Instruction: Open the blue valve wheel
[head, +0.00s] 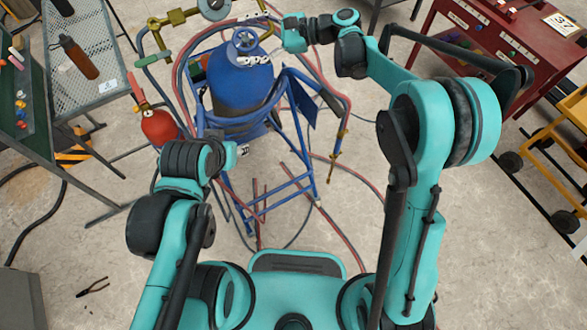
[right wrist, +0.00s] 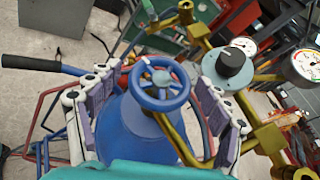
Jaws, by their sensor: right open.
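The blue valve wheel (right wrist: 160,84) sits on top of the blue gas cylinder (right wrist: 135,130). In the head view the wheel (head: 245,41) is at the top centre, on the upright cylinder (head: 240,88). My right gripper (right wrist: 158,105) is open, with one padded finger on each side of the wheel and gaps between. In the head view this gripper (head: 254,44) reaches in from the right at the wheel, one finger in front of it. My left gripper (head: 242,152) is low, in front of the cylinder; its fingers barely show.
Brass pipework with a black knob (right wrist: 231,62) and gauges (right wrist: 306,65) stands close beside the wheel. A blue cart frame (head: 290,180) with hoses surrounds the cylinder. A red extinguisher (head: 160,128) is to its left. A red cabinet (head: 490,50) stands at right.

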